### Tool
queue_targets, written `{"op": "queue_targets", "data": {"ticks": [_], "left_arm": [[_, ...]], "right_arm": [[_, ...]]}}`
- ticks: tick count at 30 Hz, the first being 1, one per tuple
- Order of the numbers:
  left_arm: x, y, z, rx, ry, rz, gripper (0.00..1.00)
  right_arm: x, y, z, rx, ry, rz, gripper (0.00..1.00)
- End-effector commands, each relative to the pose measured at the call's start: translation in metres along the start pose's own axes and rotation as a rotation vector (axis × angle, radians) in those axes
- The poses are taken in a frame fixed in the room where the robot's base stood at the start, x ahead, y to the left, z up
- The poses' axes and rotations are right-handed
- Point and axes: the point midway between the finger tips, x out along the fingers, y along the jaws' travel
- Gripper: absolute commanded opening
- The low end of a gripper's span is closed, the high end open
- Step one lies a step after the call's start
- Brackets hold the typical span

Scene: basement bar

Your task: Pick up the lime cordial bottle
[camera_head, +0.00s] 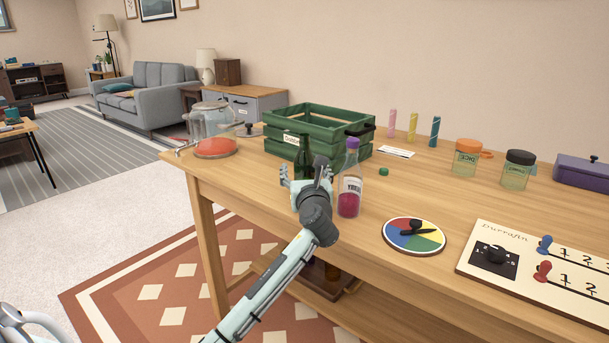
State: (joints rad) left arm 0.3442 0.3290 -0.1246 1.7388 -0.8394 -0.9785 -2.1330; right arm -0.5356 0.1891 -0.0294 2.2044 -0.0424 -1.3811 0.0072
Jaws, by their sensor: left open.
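A dark green bottle (304,153) stands upright on the wooden table (400,285), in front of the green crate. It appears to be the lime cordial bottle, though I cannot read a label on it. My left gripper (305,174) is open, with its fingers pointing away from me toward this bottle. The gripper hides the bottle's lower part, and I cannot tell whether the fingers touch it. A clear bottle with a purple cap and dark pink contents (350,184) stands just right of the gripper. My right gripper is not in view.
The green slatted crate (283,138) stands close behind the bottles. A small green cap (384,172), a coloured disc (414,235) and a game board (530,257) lie to the right. The table's front edge is near.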

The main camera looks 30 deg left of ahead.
Motion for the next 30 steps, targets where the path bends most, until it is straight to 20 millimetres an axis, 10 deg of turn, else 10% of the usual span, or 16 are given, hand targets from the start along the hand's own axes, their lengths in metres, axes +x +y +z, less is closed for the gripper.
{"op": "queue_targets", "data": {"ticks": [7, 21, 30], "left_arm": [[0.0013, -0.0001, 0.0001, 0.000, 0.000, -0.001, 0.68], [0.0010, -0.0002, 0.0000, 0.000, 0.000, -0.001, 0.09], [0.0011, -0.0003, 0.0067, -0.001, -0.003, -0.001, 0.07]], "right_arm": [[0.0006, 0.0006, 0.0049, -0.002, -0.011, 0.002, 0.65], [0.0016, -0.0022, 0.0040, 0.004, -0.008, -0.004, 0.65], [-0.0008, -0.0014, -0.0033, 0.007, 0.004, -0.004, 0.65]]}}
